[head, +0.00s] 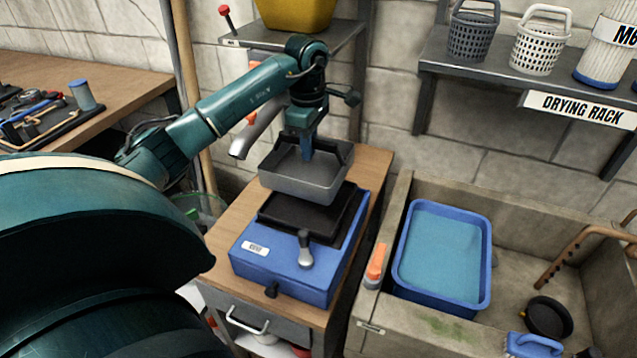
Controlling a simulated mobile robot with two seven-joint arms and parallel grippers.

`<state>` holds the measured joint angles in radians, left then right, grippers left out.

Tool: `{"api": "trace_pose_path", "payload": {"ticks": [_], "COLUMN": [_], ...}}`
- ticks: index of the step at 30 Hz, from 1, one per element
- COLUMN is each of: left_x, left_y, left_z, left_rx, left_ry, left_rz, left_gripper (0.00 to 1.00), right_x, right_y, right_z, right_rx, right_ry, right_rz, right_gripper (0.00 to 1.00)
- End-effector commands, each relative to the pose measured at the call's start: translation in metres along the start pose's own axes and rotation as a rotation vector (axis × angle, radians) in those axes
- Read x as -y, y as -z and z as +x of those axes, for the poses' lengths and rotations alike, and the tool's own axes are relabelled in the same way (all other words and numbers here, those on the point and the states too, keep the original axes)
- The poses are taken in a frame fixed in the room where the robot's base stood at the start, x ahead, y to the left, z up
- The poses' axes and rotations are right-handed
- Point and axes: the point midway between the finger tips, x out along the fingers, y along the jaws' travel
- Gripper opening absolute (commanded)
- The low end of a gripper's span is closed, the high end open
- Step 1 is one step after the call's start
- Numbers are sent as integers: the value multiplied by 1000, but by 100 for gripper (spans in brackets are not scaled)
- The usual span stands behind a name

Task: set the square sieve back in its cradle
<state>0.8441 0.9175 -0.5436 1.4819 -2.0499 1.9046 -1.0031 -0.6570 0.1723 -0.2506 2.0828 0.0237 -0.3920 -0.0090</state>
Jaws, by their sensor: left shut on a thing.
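The square sieve (296,183) is a grey, square, open-topped pan. My left gripper (307,150) reaches down into it and is shut on it; the exact grip point is hard to see. The sieve hangs above a blue machine (285,280) with a black square cradle (318,221) on top. A dark gap shows between the sieve's lower edge and the cradle, and the sieve hides the cradle's back part. A grey-handled lever (305,250) stands at the cradle's front. My right gripper is out of view.
The machine stands on a wooden-topped cabinet (375,165). To the right is a concrete pit (393,210) with a blue water tub (489,260) and a black pan (549,318). A drying rack shelf (480,75) holds baskets. A tap (257,130) is behind the sieve.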

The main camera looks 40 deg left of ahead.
Motion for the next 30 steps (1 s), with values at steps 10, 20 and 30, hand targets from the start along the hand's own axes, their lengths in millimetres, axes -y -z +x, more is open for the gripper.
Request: {"api": "trace_pose_path", "payload": {"ticks": [10, 20, 30], "left_x": [0, 1, 0], "left_y": [0, 0, 0], "left_z": [50, 87, 91], "left_rx": [0, 0, -1], "left_ry": [2, 2, 0], "left_rz": [0, 1, 1], "left_gripper": [0, 0, 0], "right_x": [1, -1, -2], "right_y": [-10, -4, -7], "right_z": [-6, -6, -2], "right_rx": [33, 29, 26], "right_ry": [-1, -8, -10], "right_rz": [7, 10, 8], "right_gripper": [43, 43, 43]}}
